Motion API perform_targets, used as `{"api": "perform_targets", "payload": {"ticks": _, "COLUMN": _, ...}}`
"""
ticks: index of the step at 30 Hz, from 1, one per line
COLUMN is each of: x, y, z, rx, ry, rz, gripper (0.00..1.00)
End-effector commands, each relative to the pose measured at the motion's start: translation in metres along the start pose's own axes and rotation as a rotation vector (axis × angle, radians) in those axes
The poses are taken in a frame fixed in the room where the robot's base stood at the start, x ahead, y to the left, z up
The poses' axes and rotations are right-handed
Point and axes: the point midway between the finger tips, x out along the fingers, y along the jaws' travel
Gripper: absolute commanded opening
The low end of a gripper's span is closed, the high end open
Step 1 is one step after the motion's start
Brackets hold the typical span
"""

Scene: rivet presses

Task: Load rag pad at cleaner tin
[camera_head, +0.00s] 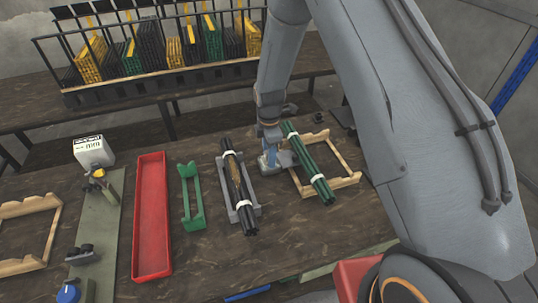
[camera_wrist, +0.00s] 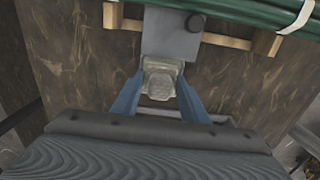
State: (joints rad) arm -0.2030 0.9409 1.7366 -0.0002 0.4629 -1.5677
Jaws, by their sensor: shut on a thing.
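My gripper (camera_wrist: 160,92) is shut, its two blue fingers on either side of a pale, worn-looking block, seemingly the rag pad (camera_wrist: 160,78). In the wrist view, a flat grey box with a dark round cap, likely the cleaner tin (camera_wrist: 168,36), lies just beyond the pad. The pad's far end meets or overlaps the box's near edge; I cannot tell whether they touch. In the head view my gripper (camera_head: 276,160) is low over the bench, left of the green rod bundle, and the arm partly hides the spot.
Green rods (camera_head: 308,163) lie across a wooden frame (camera_head: 346,180) close beside my gripper. Dark rods (camera_head: 238,185) rest in a grey cradle to the left. Further left are a green cradle (camera_head: 189,195), a red tray (camera_head: 152,218) and a white box (camera_head: 93,151). A rack (camera_head: 160,83) stands behind.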

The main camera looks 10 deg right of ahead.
Motion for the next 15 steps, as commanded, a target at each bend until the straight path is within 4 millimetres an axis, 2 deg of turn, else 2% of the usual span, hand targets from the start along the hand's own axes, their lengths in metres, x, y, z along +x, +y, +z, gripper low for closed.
{"api": "perform_targets", "payload": {"ticks": 5, "x": -0.003, "y": -0.001, "z": 0.0, "rx": 0.0, "ry": 0.0, "rz": -0.002, "gripper": 0.22}}
{"api": "perform_targets", "payload": {"ticks": 15, "x": -0.028, "y": -0.001, "z": 0.0, "rx": 0.0, "ry": 0.0, "rz": -0.001, "gripper": 0.22}}
